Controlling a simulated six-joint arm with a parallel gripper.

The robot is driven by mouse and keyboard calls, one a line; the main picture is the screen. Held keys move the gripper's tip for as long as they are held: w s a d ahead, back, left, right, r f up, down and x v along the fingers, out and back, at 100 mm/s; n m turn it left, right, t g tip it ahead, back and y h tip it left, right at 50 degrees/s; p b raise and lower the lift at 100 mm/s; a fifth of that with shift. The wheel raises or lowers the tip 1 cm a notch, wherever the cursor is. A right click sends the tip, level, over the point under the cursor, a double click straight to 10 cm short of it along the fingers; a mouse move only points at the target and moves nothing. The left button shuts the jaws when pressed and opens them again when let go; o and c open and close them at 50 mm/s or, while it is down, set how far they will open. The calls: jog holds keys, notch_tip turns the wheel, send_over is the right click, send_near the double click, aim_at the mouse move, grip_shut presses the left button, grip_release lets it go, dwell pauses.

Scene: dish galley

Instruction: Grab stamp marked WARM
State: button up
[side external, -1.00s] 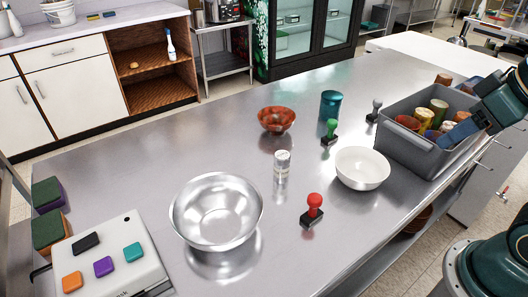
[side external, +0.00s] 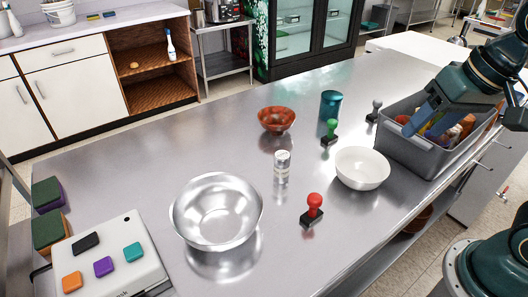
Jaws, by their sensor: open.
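Three stamps stand upright on the steel counter. One has a red knob (side external: 314,201) and stands at the front, right of the metal bowl. One has a green knob (side external: 332,127) and stands behind the white bowl. One has a grey knob (side external: 376,106) and stands near the grey bin's left corner. No WARM marking is readable on any of them. My gripper (side external: 424,126) is open, with blue fingers pointing down-left over the grey bin. It is apart from all three stamps, nearest the grey one.
The grey bin (side external: 408,157) holds several cups or jars, partly hidden by my gripper. A white bowl (side external: 362,180), metal bowl (side external: 216,238), red bowl (side external: 277,120), teal cup (side external: 331,103) and shaker (side external: 282,175) stand around the stamps. A white board (side external: 145,268) with coloured blocks is front left.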

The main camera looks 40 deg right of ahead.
jog(key=w+a+f+m+g, duration=0.2)
jog(key=w+a+f+m, duration=0.1)
jog(key=w+a+m, duration=0.3)
jog(key=m+g, duration=0.2)
jog(key=m, duration=0.5)
send_over(313, 209)
jog(key=f, duration=0.4)
jog(key=d+f, duration=0.1)
jog(key=f, duration=0.2)
jog(key=shift+w, duration=0.1)
notch_tip(313, 209, down, 8)
jog(key=shift+f, duration=0.3)
jog(key=shift+w+a+f, duration=0.1)
jog(key=shift+f, duration=1.2)
jog(key=shift+w+f, duration=0.1)
jog(key=shift+f, duration=1.2)
jog(key=c, duration=1)
